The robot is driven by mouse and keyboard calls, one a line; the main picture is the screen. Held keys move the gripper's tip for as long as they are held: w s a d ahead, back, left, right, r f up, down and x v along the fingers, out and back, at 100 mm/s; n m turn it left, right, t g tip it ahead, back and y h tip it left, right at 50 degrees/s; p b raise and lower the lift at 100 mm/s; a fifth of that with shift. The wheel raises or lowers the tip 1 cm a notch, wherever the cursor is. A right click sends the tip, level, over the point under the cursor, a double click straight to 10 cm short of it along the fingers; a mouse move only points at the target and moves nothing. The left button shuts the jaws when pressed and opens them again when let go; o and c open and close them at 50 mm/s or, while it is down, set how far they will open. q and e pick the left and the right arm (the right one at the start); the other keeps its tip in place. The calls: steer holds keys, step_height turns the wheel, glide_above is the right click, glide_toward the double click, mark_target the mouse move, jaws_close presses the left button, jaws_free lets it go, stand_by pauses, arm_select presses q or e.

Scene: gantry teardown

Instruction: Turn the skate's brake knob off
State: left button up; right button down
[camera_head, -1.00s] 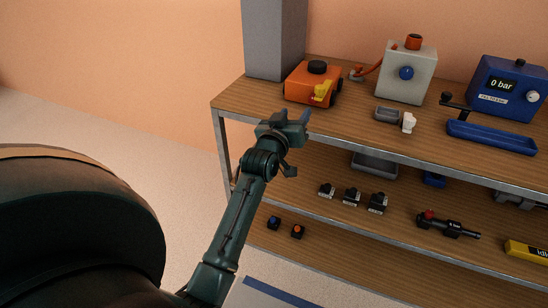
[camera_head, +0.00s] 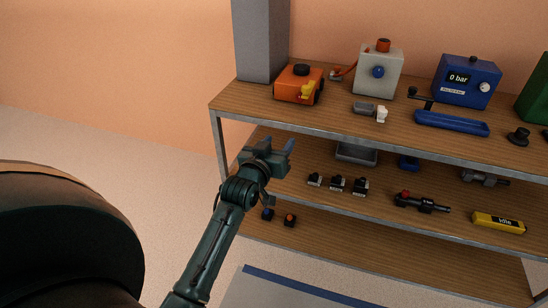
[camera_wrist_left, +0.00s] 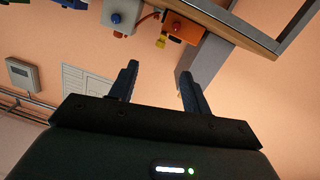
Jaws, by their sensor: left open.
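The skate is probably the orange box (camera_head: 293,88) with a black knob (camera_head: 301,70) on top and a yellow lever-like part (camera_head: 307,90) on its front. It stands at the left end of the top shelf. My left gripper (camera_head: 279,147) is open and empty, in front of and below the top shelf's front edge, apart from the skate. In the left wrist view the open fingers (camera_wrist_left: 158,84) show, with the orange skate (camera_wrist_left: 184,28) and its yellow part (camera_wrist_left: 161,41) beyond them, the picture turned over. My right gripper is not in view.
The wooden top shelf (camera_head: 345,118) also holds a grey box with a blue button (camera_head: 379,71), a blue gauge box (camera_head: 465,80) and a blue tray (camera_head: 452,123). A grey post (camera_head: 260,40) stands behind the skate. Lower shelves hold small black parts and a yellow bar (camera_head: 498,222).

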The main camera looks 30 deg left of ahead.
arm_select(q)
steer(key=shift+s+d+f, duration=0.55)
steer(key=shift+s+f, duration=0.05)
steer(key=shift+s, duration=0.15)
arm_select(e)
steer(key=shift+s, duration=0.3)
arm_select(q)
steer(key=s+d+f+m+g+h, duration=0.2)
steer(key=s+d+f, duration=0.3)
steer(key=s, duration=0.3)
steer(key=s+d+f+m+g+h+p, duration=0.1)
steer(key=s+d+f+m+g+h, duration=0.1)
steer(key=s+d+f, duration=0.2)
steer(key=s+d+f+m+g+h+p, duration=0.1)
steer(key=s+d+f, duration=0.4)
steer(key=s, duration=0.6)
steer(key=shift+s+d+f+m+g+h, duration=0.3)
steer(key=shift+d+m+g+h, duration=0.1)
steer(key=shift+d+m+g, duration=0.3)
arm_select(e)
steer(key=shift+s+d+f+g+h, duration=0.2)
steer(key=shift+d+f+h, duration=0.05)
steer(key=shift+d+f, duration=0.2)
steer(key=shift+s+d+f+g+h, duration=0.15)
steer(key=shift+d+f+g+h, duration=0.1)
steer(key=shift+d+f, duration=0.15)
